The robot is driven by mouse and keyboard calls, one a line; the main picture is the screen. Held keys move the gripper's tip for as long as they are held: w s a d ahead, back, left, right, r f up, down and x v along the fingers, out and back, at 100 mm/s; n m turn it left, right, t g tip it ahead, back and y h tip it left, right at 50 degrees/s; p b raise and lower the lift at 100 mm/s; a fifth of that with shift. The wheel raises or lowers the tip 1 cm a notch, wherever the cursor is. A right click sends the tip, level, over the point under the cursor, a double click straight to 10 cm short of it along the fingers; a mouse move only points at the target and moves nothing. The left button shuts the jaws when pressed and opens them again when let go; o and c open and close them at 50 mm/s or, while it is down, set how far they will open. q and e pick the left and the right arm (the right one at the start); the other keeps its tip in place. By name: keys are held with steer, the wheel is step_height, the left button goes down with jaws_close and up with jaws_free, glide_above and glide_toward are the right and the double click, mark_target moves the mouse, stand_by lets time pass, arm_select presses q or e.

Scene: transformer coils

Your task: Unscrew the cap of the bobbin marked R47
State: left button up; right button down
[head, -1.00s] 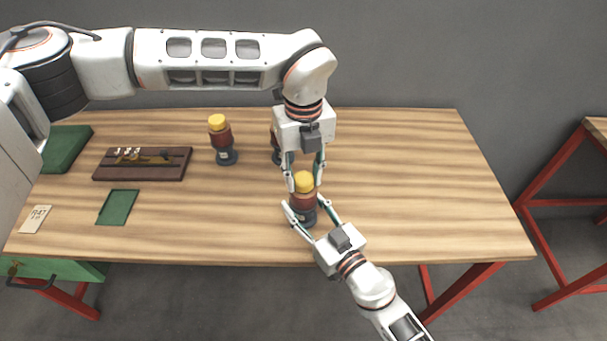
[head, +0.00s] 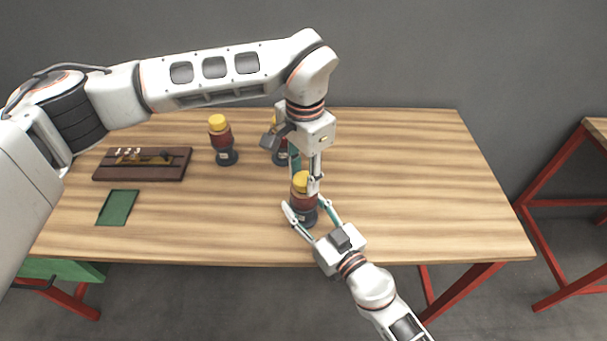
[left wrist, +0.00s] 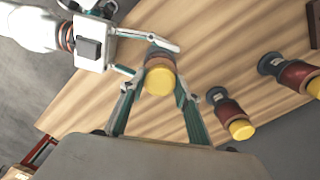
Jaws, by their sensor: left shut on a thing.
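A bobbin with a yellow cap (head: 301,183), a reddish-brown winding (head: 303,202) and a dark base stands upright near the table's front middle. My left gripper (head: 304,184) points down from above, shut on the cap, with one finger on either side. The left wrist view shows the cap (left wrist: 160,82) between its fingers. My right gripper (head: 304,208) comes from the front right, its fingers around the bobbin's lower part, apparently shut on it. No marking on this bobbin is readable. Whether the cap has risen cannot be told.
Two similar capped bobbins stand behind: one at the left (head: 222,142), one partly hidden by my left gripper (head: 280,157). A dark wooden rack (head: 110,172) with small parts and a green mat (head: 118,207) lie at the left. The table's right side is clear.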

arm_select(q)
steer(key=shift+n, duration=1.4)
steer(key=o, duration=1.2)
steer(key=shift+o, duration=0.2)
